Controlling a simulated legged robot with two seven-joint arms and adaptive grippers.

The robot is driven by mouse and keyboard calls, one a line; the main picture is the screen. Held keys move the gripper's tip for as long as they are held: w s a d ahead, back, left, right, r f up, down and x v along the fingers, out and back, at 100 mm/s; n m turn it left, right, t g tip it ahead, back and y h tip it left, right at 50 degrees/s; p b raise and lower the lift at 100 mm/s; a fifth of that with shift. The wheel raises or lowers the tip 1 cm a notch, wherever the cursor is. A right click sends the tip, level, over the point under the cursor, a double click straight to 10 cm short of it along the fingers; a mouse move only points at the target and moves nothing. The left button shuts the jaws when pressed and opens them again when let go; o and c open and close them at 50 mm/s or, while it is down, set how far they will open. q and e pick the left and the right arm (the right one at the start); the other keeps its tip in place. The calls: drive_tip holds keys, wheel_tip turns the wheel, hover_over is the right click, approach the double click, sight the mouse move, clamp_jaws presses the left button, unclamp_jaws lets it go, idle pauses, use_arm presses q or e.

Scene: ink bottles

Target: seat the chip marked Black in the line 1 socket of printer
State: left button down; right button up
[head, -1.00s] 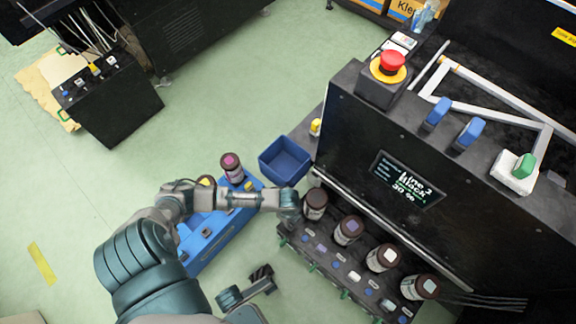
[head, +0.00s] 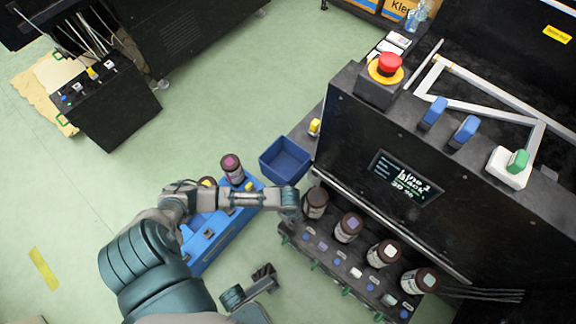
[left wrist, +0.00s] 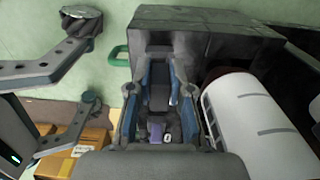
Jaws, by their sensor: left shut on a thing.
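The black printer (head: 450,205) stands at the right; its screen (head: 404,178) seems to read line 1, Black. A row of sockets with small coloured chips (head: 323,247) runs along the low black ledge in front of several dark-capped bottles (head: 316,203). My left gripper (head: 290,208) is above the ledge's left end, beside the leftmost bottle. In the left wrist view its blue-edged fingers (left wrist: 158,118) are shut on a small purplish chip (left wrist: 155,131); its mark is unreadable. The socket below is hidden. My right gripper (head: 263,278) is open and empty, left of the ledge.
A blue bin (head: 286,160) stands behind my left gripper. A blue crate (head: 225,233) with a bottle (head: 232,169) lies under my left forearm. A white-bodied bottle (left wrist: 260,115) is close on the right in the left wrist view. Green floor is free at the left.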

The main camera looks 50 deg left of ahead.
use_arm(q)
drive_tip(key=shift+f, duration=0.1)
drive_tip(key=shift+d+f, duration=0.1)
drive_tip(key=shift+f, duration=0.25)
drive_tip(key=shift+f, duration=0.4)
idle(0.4)
idle(0.3)
drive_tip(key=shift+f+p, duration=0.1)
drive_tip(key=shift+p, duration=0.2)
drive_tip(key=c, duration=1)
unclamp_jaws()
